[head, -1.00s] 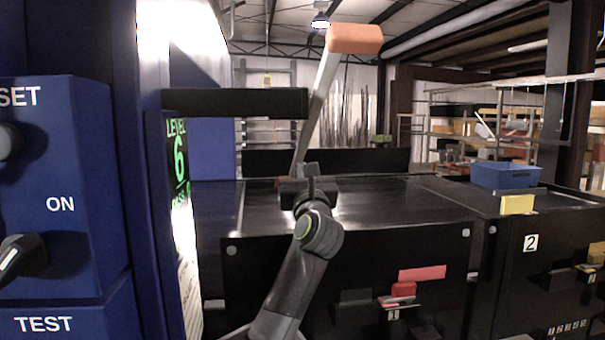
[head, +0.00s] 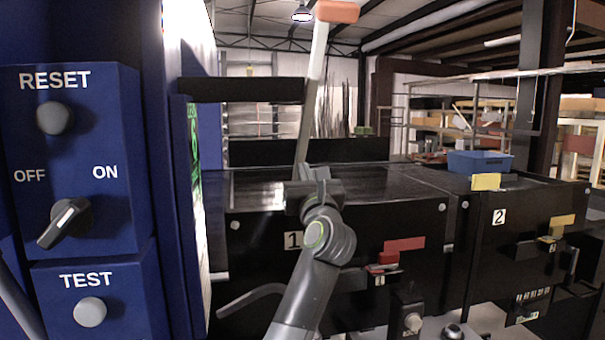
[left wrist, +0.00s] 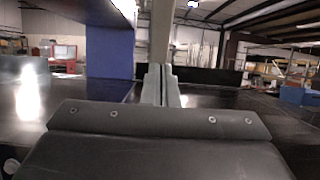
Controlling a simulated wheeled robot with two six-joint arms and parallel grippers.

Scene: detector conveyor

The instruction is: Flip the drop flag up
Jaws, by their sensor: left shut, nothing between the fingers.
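The drop flag, a pale pole with an orange paddle (head: 337,12) at its top, stands nearly upright behind my left gripper in the head view, leaning slightly right. Its pole also shows in the left wrist view (left wrist: 162,32), straight beyond the fingers. My left gripper (head: 304,175) is in front of the pole's lower part, and its body hides the pole's foot. In the left wrist view the two grey fingers (left wrist: 161,85) are together with nothing between them. I cannot tell whether they touch the pole. My right gripper is not in view.
A blue control panel (head: 112,222) with a knob and buttons stands close at the left. A black bar (head: 240,90) juts out from the blue cabinet behind the pole. The black conveyor (head: 370,185) runs right, with a blue bin (head: 478,162) on it.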

